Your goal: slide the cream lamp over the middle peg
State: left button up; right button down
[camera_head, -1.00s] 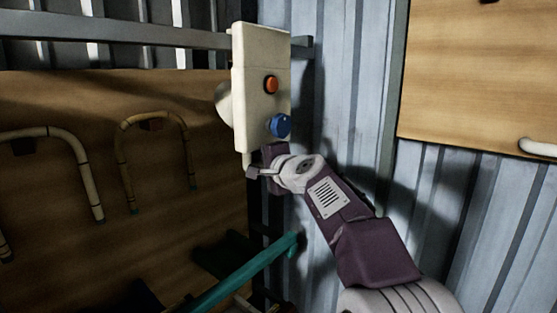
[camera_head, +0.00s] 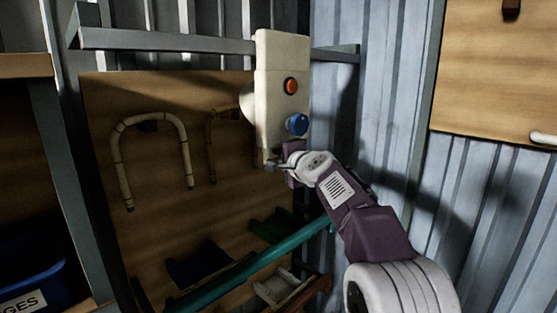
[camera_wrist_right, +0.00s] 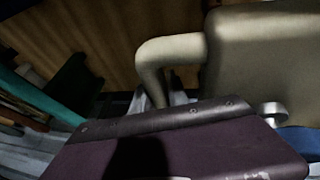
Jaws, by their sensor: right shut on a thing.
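The cream lamp (camera_head: 268,95) is a tall cream box with an orange button (camera_head: 290,86) and a blue knob (camera_head: 297,124) on its face. A pale rounded part shows at its left side. My right gripper (camera_head: 280,166) is shut on its lower end and holds it upright, in front of the wall. In the right wrist view the lamp's cream body (camera_wrist_right: 265,60) and a bent cream tube (camera_wrist_right: 170,50) show beyond my purple gripper. My left gripper is out of view.
Bent rattan pieces (camera_head: 120,165) hang on the left wooden board (camera_head: 105,100). A grey metal rail (camera_head: 170,42) runs behind the lamp. A teal bar (camera_head: 255,265) slants below. A blue bin (camera_head: 30,275) stands at the lower left, and a second wooden board (camera_head: 490,80) at the right.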

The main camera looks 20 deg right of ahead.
jog(key=c, duration=1.6)
grip_release()
jog(key=shift+o, duration=0.2)
jog(key=shift+w+a, duration=0.1)
jog(key=shift+w, duration=0.05)
jog(key=s+r+b, duration=0.1)
jog(key=s+b, duration=0.2)
jog(key=s, duration=0.6)
jog(key=shift+r, duration=0.25)
jog(key=shift+w, duration=0.2)
jog(key=shift+s, duration=0.1)
